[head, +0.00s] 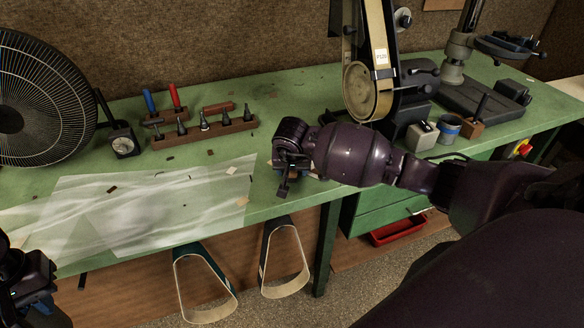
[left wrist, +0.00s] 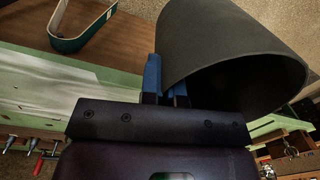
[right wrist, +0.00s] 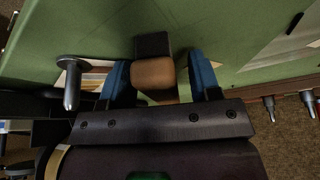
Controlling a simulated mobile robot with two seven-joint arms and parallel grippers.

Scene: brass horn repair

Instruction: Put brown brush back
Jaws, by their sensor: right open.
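My right gripper (head: 290,175) is low over the front middle of the green bench, its fingers apart. In the right wrist view, a brown block-like piece with a dark end (right wrist: 153,75) lies between the fingers (right wrist: 162,82). It looks like the brown brush, but I cannot be sure; gaps seem to show on both sides. In the head view the gripper mostly hides it. My left gripper (head: 30,285) is at the lower left, off the bench front. Its blue fingers (left wrist: 165,85) are close together beside a large dark hollow cylinder (left wrist: 235,60), which partly covers one finger.
A wooden rack (head: 205,130) with several dark tools stands behind a translucent sheet (head: 140,210). A fan (head: 40,95) is at left. A belt sander (head: 375,90), a blue tin (head: 449,128) and a brown block (head: 472,128) are at right. Belts (head: 285,260) hang below the bench front.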

